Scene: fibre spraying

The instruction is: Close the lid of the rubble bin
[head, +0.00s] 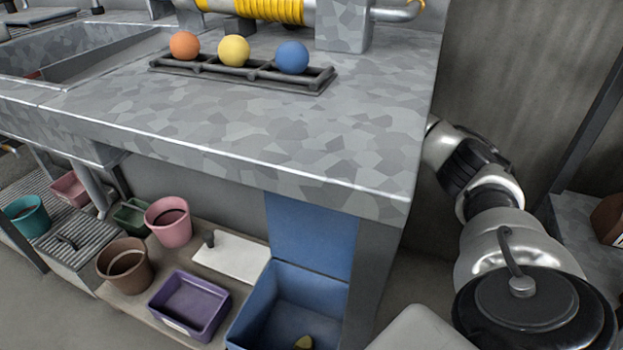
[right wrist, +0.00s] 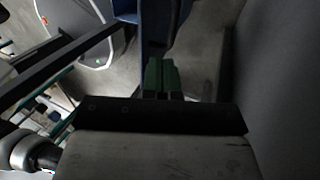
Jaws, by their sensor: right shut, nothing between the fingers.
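A blue bin (head: 252,306) stands open below the counter in the head view. Its blue lid (head: 312,232) is raised upright at the back, partly hidden by the counter edge and post. In the right wrist view my right gripper (right wrist: 162,76) shows green fingers, shut and empty. A blue panel (right wrist: 153,22) is just beyond the fingertips; I cannot tell which part of the bin it is, or whether they touch. My left gripper is not in view.
The grey counter (head: 260,130) overhangs the bin. A purple tray (head: 188,304), brown pot (head: 124,264), pink pot (head: 168,220) and white board with a dark knob (head: 232,257) sit left of the bin. A rack (head: 240,74) holds three balls on the counter.

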